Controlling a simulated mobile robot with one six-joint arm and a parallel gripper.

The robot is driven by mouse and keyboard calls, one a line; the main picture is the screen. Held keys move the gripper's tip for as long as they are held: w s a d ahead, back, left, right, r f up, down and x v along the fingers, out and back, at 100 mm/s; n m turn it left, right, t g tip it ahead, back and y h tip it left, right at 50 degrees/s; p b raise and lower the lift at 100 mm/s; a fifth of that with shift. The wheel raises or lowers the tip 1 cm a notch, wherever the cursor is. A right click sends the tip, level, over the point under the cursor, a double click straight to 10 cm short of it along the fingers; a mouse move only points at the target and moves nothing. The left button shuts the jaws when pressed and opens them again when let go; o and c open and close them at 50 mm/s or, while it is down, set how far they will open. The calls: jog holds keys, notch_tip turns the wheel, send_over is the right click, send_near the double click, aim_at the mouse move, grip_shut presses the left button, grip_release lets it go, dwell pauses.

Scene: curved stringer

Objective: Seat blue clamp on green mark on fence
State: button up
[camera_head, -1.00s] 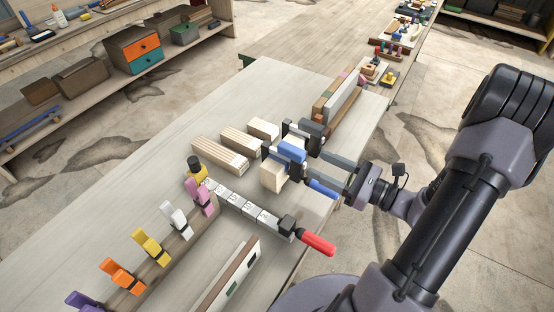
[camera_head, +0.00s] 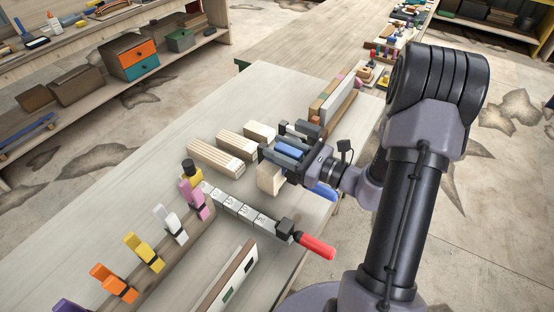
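The blue clamp (camera_head: 288,151) sits at a pale wood block (camera_head: 268,180) near the table's right edge. A blue handle (camera_head: 323,191), apparently its own, sticks out at the lower right. My gripper (camera_head: 283,143) reaches in from the right, with its dark fingers apart on either side of the clamp's blue body. Whether either finger touches it cannot be told. The fence appears to be the brown and white board (camera_head: 219,287) at the lower middle, with a small green mark (camera_head: 228,295) on its face.
A grey marked bar with a red-handled clamp (camera_head: 318,246) lies between gripper and fence. A rail with several coloured clamps (camera_head: 145,250) runs along the lower left. Wood blocks (camera_head: 216,157) and stacked boards (camera_head: 335,97) stand close to my gripper. The table's upper left is clear.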

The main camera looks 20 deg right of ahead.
grip_shut()
dwell(1.2)
